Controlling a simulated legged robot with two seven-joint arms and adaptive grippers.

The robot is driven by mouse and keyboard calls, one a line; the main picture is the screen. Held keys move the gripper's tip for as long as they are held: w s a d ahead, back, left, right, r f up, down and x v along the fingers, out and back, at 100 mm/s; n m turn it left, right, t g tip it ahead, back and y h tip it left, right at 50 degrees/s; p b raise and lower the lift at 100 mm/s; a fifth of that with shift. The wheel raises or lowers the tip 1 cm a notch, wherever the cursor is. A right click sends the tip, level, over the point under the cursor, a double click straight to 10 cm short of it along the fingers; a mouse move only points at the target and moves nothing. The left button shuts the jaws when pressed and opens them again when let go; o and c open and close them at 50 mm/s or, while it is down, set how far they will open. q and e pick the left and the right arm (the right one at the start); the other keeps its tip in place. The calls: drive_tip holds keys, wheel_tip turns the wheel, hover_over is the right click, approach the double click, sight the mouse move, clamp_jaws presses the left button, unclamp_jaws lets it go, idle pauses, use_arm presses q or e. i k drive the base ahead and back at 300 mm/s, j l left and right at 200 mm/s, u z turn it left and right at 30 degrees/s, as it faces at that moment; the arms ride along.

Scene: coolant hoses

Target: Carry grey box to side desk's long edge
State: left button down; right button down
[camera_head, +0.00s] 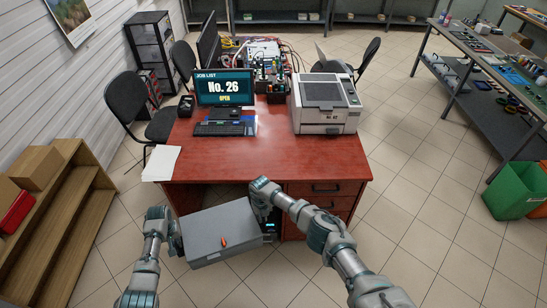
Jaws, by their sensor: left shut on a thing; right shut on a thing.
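The grey box (212,231) is held between my two grippers, in front of the near edge of a red-brown desk (250,155) and lower than its top. It has a flat grey lid with a small orange item (224,241) on it. My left gripper (172,232) is shut at the box's left side. My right gripper (266,205) is shut at the box's right side, near its far corner. The fingertips are small and partly hidden by the box. I cannot tell which desk is the side desk.
On the desk stand a monitor (225,88), a keyboard (225,128), a printer (324,103) and paper (161,163). A wooden shelf (62,215) is at the left, with chairs (130,105) behind. A workbench (490,75) and green bin (516,190) are at the right. Tiled floor between is clear.

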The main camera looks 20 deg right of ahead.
sight(255, 152)
drive_tip(key=i+j+z, duration=0.1)
drive_tip(key=z, duration=0.25)
drive_tip(key=i+j+z, duration=0.3)
drive_tip(key=i, duration=1)
